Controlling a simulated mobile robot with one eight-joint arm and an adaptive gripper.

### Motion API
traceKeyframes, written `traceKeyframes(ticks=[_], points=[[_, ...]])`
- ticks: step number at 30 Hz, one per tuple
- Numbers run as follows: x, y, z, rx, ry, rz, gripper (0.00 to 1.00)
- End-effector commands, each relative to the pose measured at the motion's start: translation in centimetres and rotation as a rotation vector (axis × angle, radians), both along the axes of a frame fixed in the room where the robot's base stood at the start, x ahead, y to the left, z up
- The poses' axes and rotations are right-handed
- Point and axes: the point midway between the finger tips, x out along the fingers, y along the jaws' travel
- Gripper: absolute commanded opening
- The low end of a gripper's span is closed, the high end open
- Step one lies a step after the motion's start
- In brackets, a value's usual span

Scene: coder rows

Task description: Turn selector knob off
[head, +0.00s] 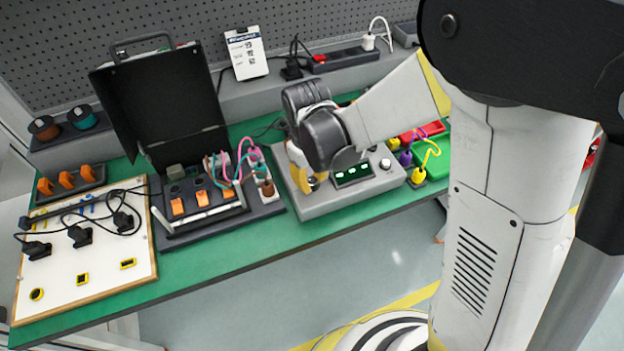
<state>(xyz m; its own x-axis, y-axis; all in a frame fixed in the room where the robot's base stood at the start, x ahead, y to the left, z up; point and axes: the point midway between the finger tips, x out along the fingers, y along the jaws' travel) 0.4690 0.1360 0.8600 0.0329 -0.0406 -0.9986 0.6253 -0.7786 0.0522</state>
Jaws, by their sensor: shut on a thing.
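A grey bench instrument (345,198) with a green-lit display (352,174) stands on the green bench top. A small round pale knob (385,164) shows at the right of its face, clear of my gripper. My gripper (308,181) reaches in from the right and points down at the left part of the instrument's face. It is shut on what looks like the selector knob there. My gripper and wrist hide that knob, so its pointer and setting cannot be read.
An open black case (165,105) with orange switches and coloured leads stands left of the instrument. A white board (85,250) with black plugs lies further left. Red and green trays (436,160) with leads are at the right. A power strip (345,57) lies behind.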

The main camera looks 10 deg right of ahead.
Motion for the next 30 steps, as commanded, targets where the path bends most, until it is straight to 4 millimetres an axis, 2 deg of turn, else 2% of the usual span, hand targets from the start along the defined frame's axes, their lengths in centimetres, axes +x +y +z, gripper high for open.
traceKeyframes(ticks=[15,30], points=[[-0.05,0.05,-0.01,0.001,-0.002,0.433,0.0],[-0.1,0.05,-0.02,0.001,0.0,0.597,0.0]])
